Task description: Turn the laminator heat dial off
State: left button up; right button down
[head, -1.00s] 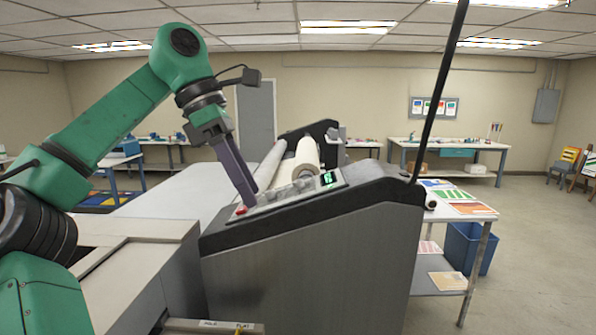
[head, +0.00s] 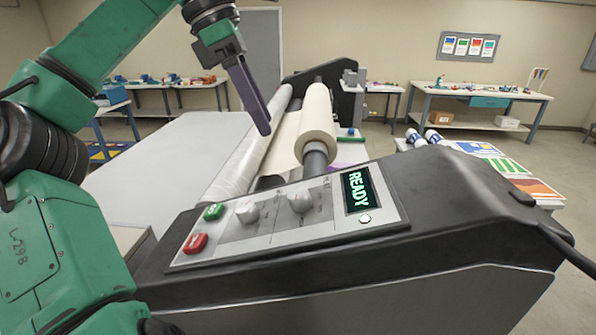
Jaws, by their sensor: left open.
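The laminator (head: 340,270) is a dark machine with a sloped light control panel (head: 270,235) in the head view. Two pale round dials, a left one (head: 247,211) and a right one (head: 300,200), sit on the panel. Their labels are too small to read, so I cannot tell which is the heat dial. A lit display (head: 358,190) reads READY. My left gripper (head: 265,132) is open and empty, pointing down above and behind the panel, apart from both dials. Its fingers overlap in this view. My right gripper is out of view.
A green button (head: 213,211) and a red button (head: 196,243) are left of the dials. A table with coloured prints (head: 500,165) is at the right. The air above the panel is clear.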

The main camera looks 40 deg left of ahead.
pick_arm(q)
send_near(297, 193)
jog(key=d, duration=0.1)
jog(key=x, duration=0.5)
jog(key=a+x, duration=0.1)
jog(key=x, duration=0.2)
jog(key=shift+w+f, duration=0.15)
jog(key=shift+w, duration=0.15)
jog(key=shift+w+f, duration=0.1)
jog(key=shift+f, duration=0.15)
jog(key=shift+s+d, duration=0.25)
jog(key=shift+s, duration=0.05)
jog(key=shift+r, duration=0.1)
jog(key=shift+c, duration=0.6)
jog(key=shift+a, duration=0.1)
grip_shut()
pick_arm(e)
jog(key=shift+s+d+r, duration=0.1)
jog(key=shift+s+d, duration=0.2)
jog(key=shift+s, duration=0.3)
